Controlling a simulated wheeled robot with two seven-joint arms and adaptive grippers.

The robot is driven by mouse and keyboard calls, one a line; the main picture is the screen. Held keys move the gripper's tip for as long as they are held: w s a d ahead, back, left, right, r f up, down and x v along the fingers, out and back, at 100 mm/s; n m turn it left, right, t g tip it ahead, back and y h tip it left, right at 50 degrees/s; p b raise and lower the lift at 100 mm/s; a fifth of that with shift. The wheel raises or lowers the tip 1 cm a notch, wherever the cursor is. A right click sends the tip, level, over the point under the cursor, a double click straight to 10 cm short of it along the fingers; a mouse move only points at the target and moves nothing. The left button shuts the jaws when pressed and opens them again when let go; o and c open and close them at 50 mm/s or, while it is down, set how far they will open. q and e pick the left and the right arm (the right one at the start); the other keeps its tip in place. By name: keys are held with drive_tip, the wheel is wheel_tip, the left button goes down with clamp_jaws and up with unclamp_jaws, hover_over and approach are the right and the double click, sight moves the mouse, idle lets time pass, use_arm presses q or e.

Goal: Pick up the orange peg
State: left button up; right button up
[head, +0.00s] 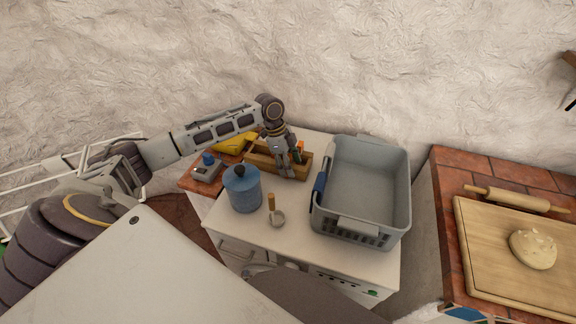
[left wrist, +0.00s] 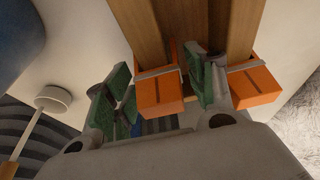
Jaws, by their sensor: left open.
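An orange piece (head: 299,147) shows small beside my left gripper (head: 287,172), at the wooden box (head: 263,163). In the left wrist view two orange blocks, one left (left wrist: 158,92) and one right (left wrist: 254,86), sit at the ends of wooden strips with grey bands. I cannot tell whether they are one peg or two. My left gripper (left wrist: 158,86) is open, its green pads either side of the left block; the right pad is between the blocks. Contact is not clear. My right gripper is out of view.
A blue lidded jar (head: 243,190) and a small cup with a wooden handle (head: 277,218) stand in front of the box. A grey crate (head: 358,229) stands to the right, with a blue item (head: 319,188) on its rim. A yellow object (head: 236,143) lies behind, left.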

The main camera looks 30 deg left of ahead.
use_arm(q)
drive_tip(key=shift+x, duration=0.8)
drive_tip(key=c, duration=0.6)
